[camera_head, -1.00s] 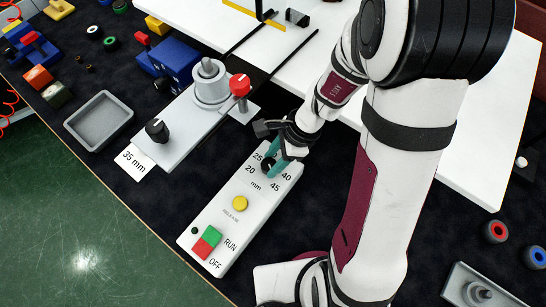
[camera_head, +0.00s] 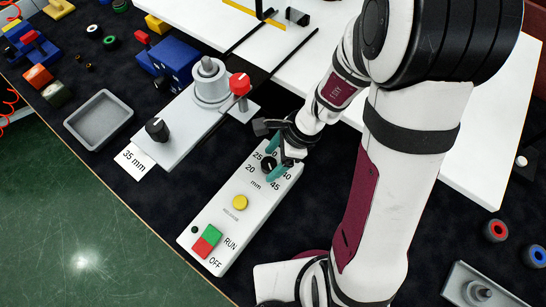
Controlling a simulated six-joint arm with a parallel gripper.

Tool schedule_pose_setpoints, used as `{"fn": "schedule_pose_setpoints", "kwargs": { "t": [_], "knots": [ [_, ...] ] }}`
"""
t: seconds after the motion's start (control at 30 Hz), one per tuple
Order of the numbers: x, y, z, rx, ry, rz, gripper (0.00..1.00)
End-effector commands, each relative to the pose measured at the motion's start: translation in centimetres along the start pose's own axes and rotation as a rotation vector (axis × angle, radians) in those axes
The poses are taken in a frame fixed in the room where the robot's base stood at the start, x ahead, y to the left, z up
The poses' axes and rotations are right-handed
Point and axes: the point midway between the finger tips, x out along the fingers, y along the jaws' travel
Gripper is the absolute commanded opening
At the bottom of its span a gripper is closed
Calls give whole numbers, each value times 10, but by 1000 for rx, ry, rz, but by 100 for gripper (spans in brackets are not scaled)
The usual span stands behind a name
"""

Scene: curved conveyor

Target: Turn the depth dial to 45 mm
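The depth dial is a dark knob (camera_head: 268,164) near the upper end of a white control panel (camera_head: 217,207). The numbers 20, 25, 40 and 45 and "mm" are printed around it; other marks are covered by my gripper. My gripper (camera_head: 272,162) is over the knob, with its teal fingertips at the knob's sides. Whether the fingers touch the knob is too small to tell. The knob's pointer direction cannot be made out.
The panel also has a yellow button (camera_head: 240,202) and a green and red RUN/OFF switch (camera_head: 206,240). Left of it stand a grey fixture (camera_head: 185,135) with a black knob and red knob, a "35 mm" card (camera_head: 134,160) and an empty grey tray (camera_head: 98,120).

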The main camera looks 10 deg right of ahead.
Motion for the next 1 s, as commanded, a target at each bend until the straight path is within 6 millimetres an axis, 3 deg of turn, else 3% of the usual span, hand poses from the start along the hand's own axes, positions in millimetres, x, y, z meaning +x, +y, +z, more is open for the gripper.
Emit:
{"fn": "schedule_pose_setpoints", "kwargs": {
  "t": [0.27, 0.37, 0.6, 0.7, 0.83, 1.0],
  "knots": [
    [-9, -1, 0, -2, -1, -5, 76],
    [-32, -2, 0, -1, 1, -8, 76],
    [-109, -1, -1, 1, 4, -9, 76],
    [-133, -1, -1, 1, 3, -6, 76],
    [-152, 0, 0, 1, 2, -3, 76],
    [-158, 0, 0, 0, 1, 0, 76]
  ]
}}
